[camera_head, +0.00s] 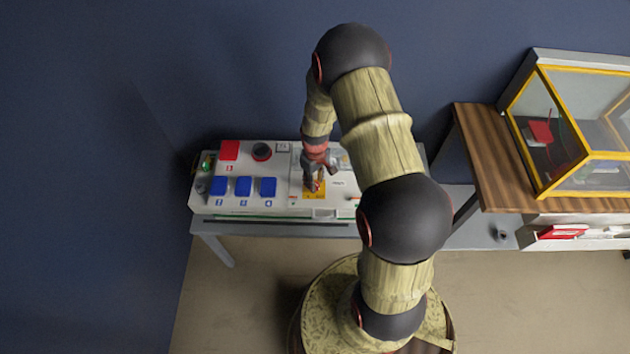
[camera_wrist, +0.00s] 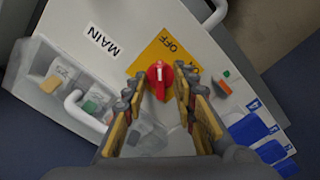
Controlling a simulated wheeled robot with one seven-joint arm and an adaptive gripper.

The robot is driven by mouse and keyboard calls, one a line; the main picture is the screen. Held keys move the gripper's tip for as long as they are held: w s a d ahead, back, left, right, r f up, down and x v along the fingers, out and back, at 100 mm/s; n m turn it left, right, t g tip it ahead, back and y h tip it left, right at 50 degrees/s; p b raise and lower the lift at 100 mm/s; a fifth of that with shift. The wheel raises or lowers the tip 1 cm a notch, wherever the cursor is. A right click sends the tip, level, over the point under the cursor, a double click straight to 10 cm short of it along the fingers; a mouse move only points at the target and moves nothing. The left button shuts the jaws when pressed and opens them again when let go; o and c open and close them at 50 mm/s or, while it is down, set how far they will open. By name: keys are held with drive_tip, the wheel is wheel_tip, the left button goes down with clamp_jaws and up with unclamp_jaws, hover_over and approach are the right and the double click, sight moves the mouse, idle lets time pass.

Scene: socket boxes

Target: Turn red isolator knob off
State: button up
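The red isolator knob (camera_wrist: 160,76) sits on a yellow plate (camera_wrist: 152,57) on the light panel in the wrist view. A white mark shows on the knob. The word OFF is readable on the plate, and other lettering beside the knob is partly covered. My gripper (camera_wrist: 158,86) is open, with one finger on each side of the knob and small gaps to it. In the head view my gripper (camera_head: 314,184) points down over the yellow plate (camera_head: 314,195), and it hides most of the knob there.
A MAIN label (camera_wrist: 103,41) lies beside the plate. Blue socket covers (camera_head: 244,187), a red cover (camera_head: 229,150) and a dark round socket (camera_head: 262,151) are on the panel left of my gripper. Clear-covered switches (camera_wrist: 75,88) are nearby. A yellow-framed case (camera_head: 585,120) stands right.

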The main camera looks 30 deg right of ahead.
drive_tip(key=shift+r, duration=0.1)
wheel_tip(320, 180, up, 12)
idle(0.6)
idle(0.4)
drive_tip(key=s+a+r+t, duration=0.2)
drive_tip(key=s+a+r, duration=0.2)
drive_tip(key=r, duration=0.6)
drive_tip(key=s+a+r+m+t, duration=0.1)
drive_tip(key=s+a+r, duration=0.4)
drive_tip(key=s+r, duration=0.4)
drive_tip(key=s+a+r+m+t, duration=0.1)
drive_tip(key=s+a+r, duration=0.4)
drive_tip(key=r, duration=0.8)
drive_tip(key=shift+s+a+r+t, duration=0.2)
drive_tip(key=shift+s+t, duration=0.55)
drive_tip(key=shift+t, duration=0.05)
